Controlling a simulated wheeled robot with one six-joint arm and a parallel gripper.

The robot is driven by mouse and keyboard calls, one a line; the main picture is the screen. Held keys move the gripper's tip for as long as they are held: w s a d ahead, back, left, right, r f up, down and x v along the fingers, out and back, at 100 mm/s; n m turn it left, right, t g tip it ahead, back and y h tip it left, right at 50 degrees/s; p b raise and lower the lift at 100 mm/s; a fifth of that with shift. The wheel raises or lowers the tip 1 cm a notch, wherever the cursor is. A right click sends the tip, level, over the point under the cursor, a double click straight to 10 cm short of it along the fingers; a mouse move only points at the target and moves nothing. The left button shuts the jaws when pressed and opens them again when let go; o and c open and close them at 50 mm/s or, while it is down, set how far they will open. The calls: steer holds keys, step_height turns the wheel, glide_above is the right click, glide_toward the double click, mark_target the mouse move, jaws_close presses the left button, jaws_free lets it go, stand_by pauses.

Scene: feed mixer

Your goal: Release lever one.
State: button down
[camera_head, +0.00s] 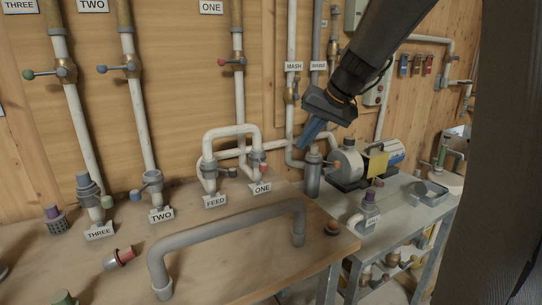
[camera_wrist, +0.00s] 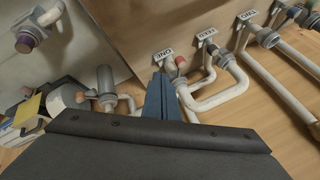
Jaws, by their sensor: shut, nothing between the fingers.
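The label ONE (camera_head: 261,188) stands at the table's back edge, below a grey coupling (camera_head: 256,158) with a small red-tipped lever beside it (camera_head: 264,169). In the wrist view the label ONE (camera_wrist: 163,54) and the red tip (camera_wrist: 180,60) lie just beyond my fingertips. A white U-shaped pipe (camera_head: 232,130) joins the FEED and ONE couplings. My gripper (camera_head: 303,146) has blue fingers, shut and empty, pointing down to the right of the ONE coupling and apart from it. The fingers also show in the wrist view (camera_wrist: 160,78), partly covering the pipes. A red-knobbed valve (camera_head: 235,62) sits higher, below the upper ONE sign.
A grey bent pipe (camera_head: 225,229) lies on the wooden table in front. Couplings labelled TWO (camera_head: 161,214) and THREE (camera_head: 99,232) stand left. A grey upright cylinder (camera_head: 313,175) and a pump (camera_head: 350,160) are close on the right. The wooden wall is behind.

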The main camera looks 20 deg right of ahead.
mark_target(261, 164)
steer(key=w+a+f+p, duration=0.3)
steer(key=w+a+f, duration=0.3)
steer(key=f, duration=0.3)
steer(key=shift+w+a, duration=0.15)
steer(key=shift+w, duration=0.3)
